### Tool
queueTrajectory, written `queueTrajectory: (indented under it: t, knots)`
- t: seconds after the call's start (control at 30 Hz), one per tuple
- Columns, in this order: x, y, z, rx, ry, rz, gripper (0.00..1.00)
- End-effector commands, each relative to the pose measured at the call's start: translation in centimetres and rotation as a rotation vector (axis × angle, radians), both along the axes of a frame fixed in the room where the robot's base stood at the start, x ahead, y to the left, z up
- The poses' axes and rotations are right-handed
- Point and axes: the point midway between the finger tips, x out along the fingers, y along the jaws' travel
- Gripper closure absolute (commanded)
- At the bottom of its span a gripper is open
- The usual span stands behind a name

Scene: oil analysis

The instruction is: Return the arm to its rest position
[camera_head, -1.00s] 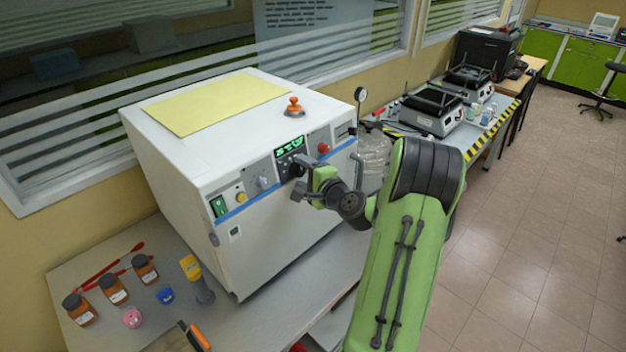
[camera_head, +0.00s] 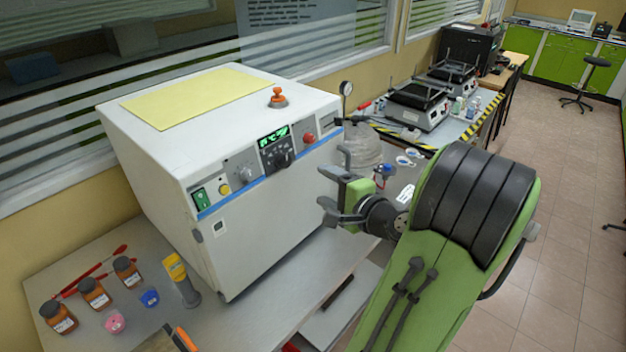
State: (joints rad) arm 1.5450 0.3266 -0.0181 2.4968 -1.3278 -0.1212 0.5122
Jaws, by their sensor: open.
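My gripper (camera_head: 322,187) is in the middle of the camera_head view, at the end of my green and black arm. Its two grey fingers are spread apart and point left, with nothing between them. It is just right of the white oven-like machine (camera_head: 265,225), in front of its right front edge, and seems apart from it. My arm is bent and comes up from the lower right. It hides part of the bench and floor behind it.
The machine has a lit green display (camera_head: 272,137) and knobs. Brown bottles (camera_head: 95,293), a yellow-grey handheld device (camera_head: 181,279) and small pink and blue items are on the bench at left. A glass vessel (camera_head: 362,148) and hotplate-like devices (camera_head: 417,104) stand behind my gripper.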

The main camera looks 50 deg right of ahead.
Motion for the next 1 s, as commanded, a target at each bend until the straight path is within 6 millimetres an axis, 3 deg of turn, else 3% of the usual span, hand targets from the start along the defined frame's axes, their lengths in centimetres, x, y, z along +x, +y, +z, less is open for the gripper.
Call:
queueTrajectory:
  t: [0.27, 0.33, 0.43, 0.57, 0.7, 0.8, 0.9, 1.0]
  knots:
    - [0.1, 0.1, 0.0, -0.002, 0.002, 0.004, 0.34]
    - [0.8, 1.2, -0.1, -0.025, 0.028, 0.044, 0.34]
    - [2.7, 5.5, -0.8, -0.128, 0.134, 0.2, 0.34]
    - [4.0, 14.0, -2.6, -0.38, 0.35, 0.513, 0.34]
    - [1.8, 21.3, -3.8, -0.699, 0.556, 0.816, 0.34]
    - [-1.3, 24.7, -3.7, -0.941, 0.669, 0.986, 0.34]
    - [-4.9, 26.5, -2.8, -1.153, 0.743, 1.098, 0.34]
    - [-8.1, 27.1, -1.9, -1.297, 0.774, 1.16, 0.34]
